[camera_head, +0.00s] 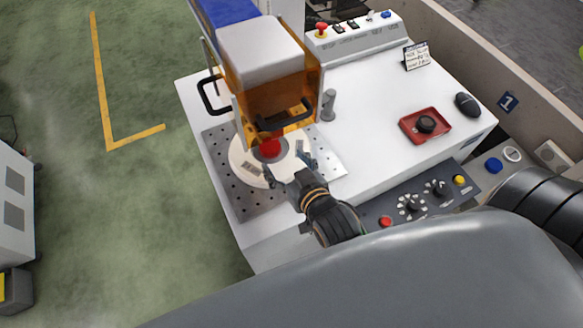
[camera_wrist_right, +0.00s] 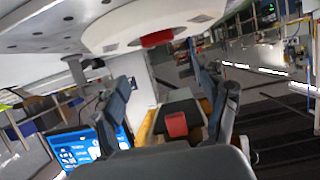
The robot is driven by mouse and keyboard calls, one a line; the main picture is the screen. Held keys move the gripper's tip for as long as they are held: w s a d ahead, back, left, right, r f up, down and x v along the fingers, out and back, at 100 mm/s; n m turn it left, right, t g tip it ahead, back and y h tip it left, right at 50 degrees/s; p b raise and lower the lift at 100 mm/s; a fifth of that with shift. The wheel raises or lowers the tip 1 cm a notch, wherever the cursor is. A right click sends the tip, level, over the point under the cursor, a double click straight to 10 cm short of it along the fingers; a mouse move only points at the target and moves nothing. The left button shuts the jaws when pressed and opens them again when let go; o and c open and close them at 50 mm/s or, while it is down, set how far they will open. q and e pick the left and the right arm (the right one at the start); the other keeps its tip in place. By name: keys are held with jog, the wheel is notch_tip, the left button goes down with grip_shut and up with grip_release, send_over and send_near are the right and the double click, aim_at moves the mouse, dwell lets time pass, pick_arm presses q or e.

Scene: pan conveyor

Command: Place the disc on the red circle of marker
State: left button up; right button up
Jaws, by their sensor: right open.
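A white round plate (camera_head: 248,168) lies on the perforated metal bed of the marker (camera_head: 265,80), partly under its orange cover. A red round piece (camera_head: 270,147) sits at its grey centre; it also shows in the right wrist view (camera_wrist_right: 157,38), standing out from the white plate (camera_wrist_right: 130,22). I cannot tell whether this red piece is the red circle, or which part is the disc. My right gripper (camera_head: 284,164) is open and empty at the plate's near edge, with its fingers apart; they also show in the right wrist view (camera_wrist_right: 162,75). My left gripper is not in view.
A red tray (camera_head: 408,126) with a black round item (camera_head: 426,124) stands right on the white bench top (camera_head: 365,90). A black mouse (camera_head: 467,104) and a small sign (camera_head: 415,56) are near it. A control panel (camera_head: 440,200) with knobs lies in front. A grey post (camera_head: 328,105) stands beside the marker.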

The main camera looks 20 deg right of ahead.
jog(key=shift+v, duration=1.7)
jog(key=shift+w+r, duration=0.1)
